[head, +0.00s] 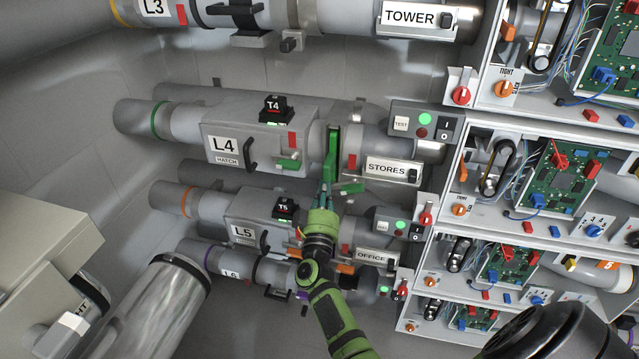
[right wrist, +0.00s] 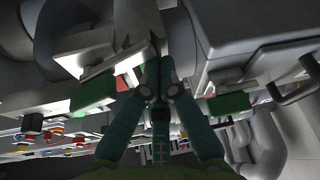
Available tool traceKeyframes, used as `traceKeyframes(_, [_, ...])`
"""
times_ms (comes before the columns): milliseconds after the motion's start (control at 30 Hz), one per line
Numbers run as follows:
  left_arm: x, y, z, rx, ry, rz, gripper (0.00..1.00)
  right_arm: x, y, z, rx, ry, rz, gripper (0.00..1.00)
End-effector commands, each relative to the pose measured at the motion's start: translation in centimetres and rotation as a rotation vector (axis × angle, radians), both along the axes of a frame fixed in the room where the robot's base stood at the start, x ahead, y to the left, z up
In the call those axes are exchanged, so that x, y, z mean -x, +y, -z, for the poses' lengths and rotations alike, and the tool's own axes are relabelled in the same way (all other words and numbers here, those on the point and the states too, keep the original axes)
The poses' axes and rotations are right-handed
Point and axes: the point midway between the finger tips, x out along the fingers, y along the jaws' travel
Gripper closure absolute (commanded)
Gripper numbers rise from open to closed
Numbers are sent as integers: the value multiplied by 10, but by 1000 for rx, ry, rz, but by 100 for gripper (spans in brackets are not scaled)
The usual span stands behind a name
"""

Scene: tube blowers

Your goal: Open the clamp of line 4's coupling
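Line 4's grey housing (head: 262,140), labelled L4 with HATCH below, runs right toward the STORES label. Its coupling shows a bright green upright clamp piece (head: 333,150) between the housing and the STORES tube. Green-ended levers stand to its left (head: 288,163) and right (head: 352,187). My right gripper (head: 325,190) is at the lower end of the clamp piece. In the right wrist view, its fingertips (right wrist: 158,68) are close together; whether anything thin is between them is hidden. Green blocks show on both sides of them. My left gripper is not in view.
Line 5's housing (head: 258,212) lies just below, and line 3's tube with the TOWER label (head: 417,18) above. A TEST switch box (head: 422,123) is at the coupling's upper right. Open electronics shelves (head: 540,195) fill the right side.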

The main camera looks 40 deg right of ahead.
Motion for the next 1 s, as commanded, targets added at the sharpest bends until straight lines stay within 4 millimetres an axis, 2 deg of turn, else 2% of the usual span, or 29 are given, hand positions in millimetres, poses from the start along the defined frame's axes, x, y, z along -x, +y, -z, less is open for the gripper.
traceKeyframes(33, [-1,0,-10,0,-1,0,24,1,-4,-2,21,27,1,100])
traceKeyframes(400, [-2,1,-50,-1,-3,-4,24,6,-16,18,234,279,-1,100])
traceKeyframes(800, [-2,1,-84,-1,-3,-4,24,18,-27,39,480,564,1,100])
traceKeyframes(1000, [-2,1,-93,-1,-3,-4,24,24,-32,48,587,692,-1,100])
